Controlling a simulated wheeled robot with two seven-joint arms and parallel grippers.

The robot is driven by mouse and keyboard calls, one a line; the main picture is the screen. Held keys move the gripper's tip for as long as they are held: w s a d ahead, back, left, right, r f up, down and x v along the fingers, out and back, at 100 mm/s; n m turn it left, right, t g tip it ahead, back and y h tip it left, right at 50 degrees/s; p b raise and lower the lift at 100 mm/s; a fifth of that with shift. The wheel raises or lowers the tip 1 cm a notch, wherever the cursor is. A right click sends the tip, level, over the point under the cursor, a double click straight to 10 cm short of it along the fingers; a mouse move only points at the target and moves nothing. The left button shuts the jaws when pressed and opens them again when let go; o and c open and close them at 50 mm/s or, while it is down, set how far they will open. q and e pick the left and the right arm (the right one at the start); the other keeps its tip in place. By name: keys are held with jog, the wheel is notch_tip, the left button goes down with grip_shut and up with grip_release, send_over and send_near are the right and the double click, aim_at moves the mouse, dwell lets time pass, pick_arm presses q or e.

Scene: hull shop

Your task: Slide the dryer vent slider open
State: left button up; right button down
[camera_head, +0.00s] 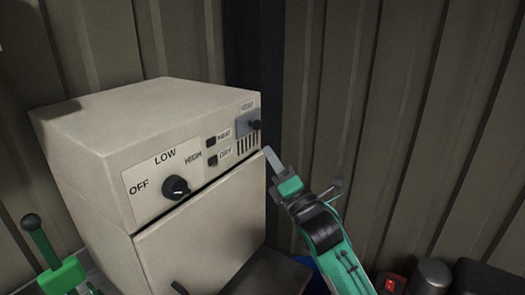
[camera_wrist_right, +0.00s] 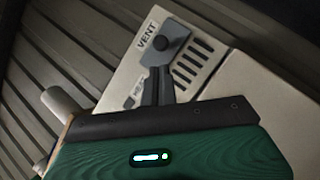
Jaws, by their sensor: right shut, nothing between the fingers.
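The cream dryer (camera_head: 125,125) stands in the corner, its control panel facing front right. The vent slider, a grey plate (camera_head: 245,122) with a black knob (camera_head: 256,125), is at the panel's upper right under the VENT label. Dark vent slots (camera_head: 248,143) show below the plate. My right gripper (camera_head: 268,155) is shut and empty, its tips just below and right of the slots. In the right wrist view the shut fingers (camera_wrist_right: 157,85) point at the slider knob (camera_wrist_right: 165,43) and overlap the plate's lower part; I cannot tell whether they touch it. My left gripper is not in view.
Corrugated wall panels (camera_head: 350,80) close in behind and at right. Green gear with a black-ball lever (camera_head: 35,225) stands at lower left. A red-buttoned item (camera_head: 390,285) is at lower right.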

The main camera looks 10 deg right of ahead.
jog(key=b+v, duration=0.2)
jog(key=v, duration=0.6)
jog(key=shift+s+f+b, duration=0.2)
jog(key=shift+b, duration=0.1)
